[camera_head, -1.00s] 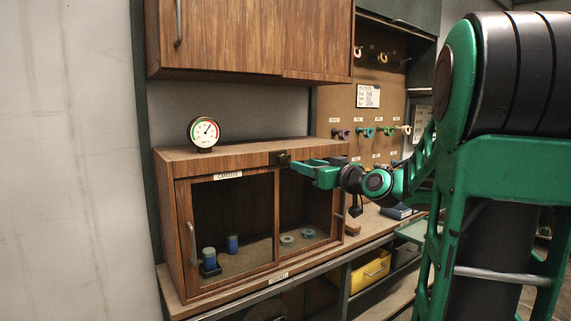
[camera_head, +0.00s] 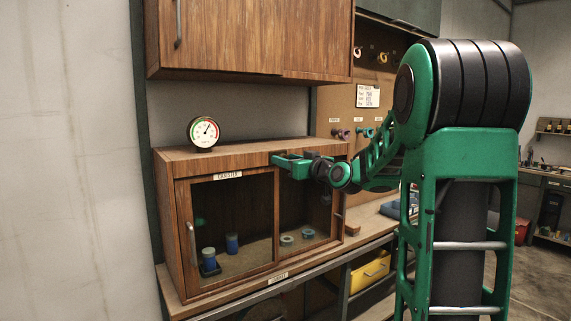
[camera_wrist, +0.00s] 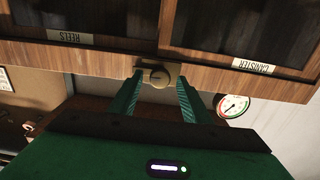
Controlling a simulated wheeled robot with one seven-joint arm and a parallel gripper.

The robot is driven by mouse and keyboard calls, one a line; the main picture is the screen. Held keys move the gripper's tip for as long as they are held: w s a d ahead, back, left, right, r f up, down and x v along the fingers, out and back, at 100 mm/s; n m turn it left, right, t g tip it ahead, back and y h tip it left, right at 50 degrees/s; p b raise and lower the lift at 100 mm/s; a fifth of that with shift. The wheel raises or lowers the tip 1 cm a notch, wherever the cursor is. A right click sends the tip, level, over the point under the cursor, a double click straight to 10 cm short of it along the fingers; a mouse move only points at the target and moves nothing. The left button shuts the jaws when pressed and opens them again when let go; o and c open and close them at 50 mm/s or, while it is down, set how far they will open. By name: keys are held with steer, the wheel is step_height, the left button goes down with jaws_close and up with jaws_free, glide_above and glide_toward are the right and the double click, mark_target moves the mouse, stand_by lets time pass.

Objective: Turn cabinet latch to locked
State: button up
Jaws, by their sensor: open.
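In the head view my gripper (camera_head: 277,160) reaches the cabinet's top front edge from the right and hides the latch. The knob's turn angle is hard to read.
The glass door labelled CANISTER (camera_head: 228,176) is shut, with blue canisters (camera_head: 232,243) behind it. A round gauge (camera_head: 203,132) stands on the cabinet top. An upper cabinet (camera_head: 245,40) overhangs. A yellow bin (camera_head: 370,272) is below right.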

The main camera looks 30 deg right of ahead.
steer(key=c, duration=1)
steer(key=shift+m, duration=0.3)
steer(key=shift+d+f+m, duration=0.15)
steer(key=shift+m, duration=4.2)
steer(key=shift+d+f+m, duration=0.1)
steer(key=shift+f+m, duration=0.05)
steer(key=shift+m, duration=4.2)
